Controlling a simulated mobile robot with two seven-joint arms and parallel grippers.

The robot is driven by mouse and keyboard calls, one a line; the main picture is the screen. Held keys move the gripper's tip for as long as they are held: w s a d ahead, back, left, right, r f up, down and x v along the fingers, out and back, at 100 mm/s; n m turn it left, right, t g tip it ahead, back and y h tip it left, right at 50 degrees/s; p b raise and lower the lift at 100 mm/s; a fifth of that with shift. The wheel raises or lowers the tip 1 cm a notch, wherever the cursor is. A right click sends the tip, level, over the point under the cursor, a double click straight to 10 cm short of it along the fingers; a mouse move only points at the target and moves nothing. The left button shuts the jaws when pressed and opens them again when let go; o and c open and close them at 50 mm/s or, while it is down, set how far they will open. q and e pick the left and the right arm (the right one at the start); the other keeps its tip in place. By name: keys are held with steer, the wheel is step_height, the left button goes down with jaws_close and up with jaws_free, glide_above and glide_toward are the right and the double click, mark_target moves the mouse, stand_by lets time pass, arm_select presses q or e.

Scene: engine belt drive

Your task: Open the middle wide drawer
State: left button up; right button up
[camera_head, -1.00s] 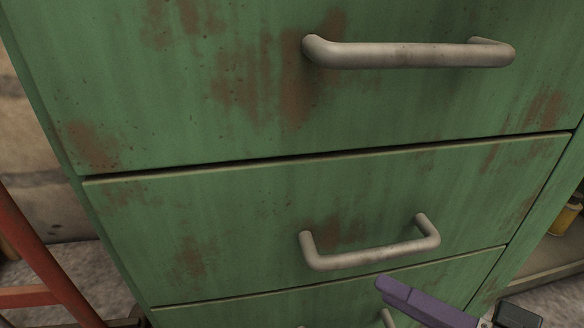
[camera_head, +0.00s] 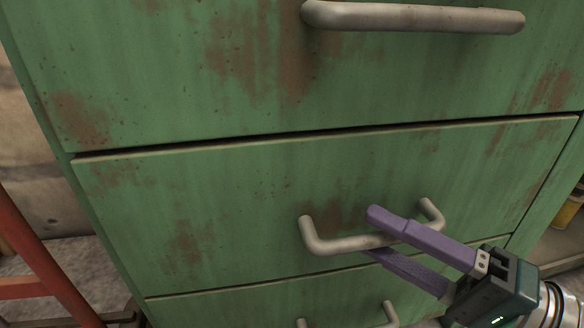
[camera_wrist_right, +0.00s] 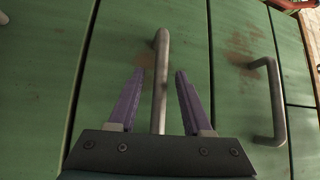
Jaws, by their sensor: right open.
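The middle wide drawer (camera_head: 150,215) is a green, rust-stained front, shut flush in its cabinet. Its grey bar handle (camera_head: 335,244) runs across the middle of the front. My right gripper (camera_head: 372,232) comes in from the lower right, with one purple finger above the handle bar and one below it. In the right wrist view the handle (camera_wrist_right: 161,85) stands between the two open fingers (camera_wrist_right: 159,75), with a gap visible on each side. The upper finger hides part of the handle's right half. My left gripper is not in view.
A drawer above (camera_head: 180,70) has a larger grey handle (camera_head: 415,18). Another drawer lies below (camera_head: 220,308), its handle partly visible. A red metal frame (camera_head: 40,265) stands at the left. A yellow object (camera_head: 567,212) sits on a shelf at the right.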

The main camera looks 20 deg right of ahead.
steer(key=shift+w+a, duration=0.2)
steer(key=shift+w, duration=0.1)
jaws_close()
stand_by(1.3)
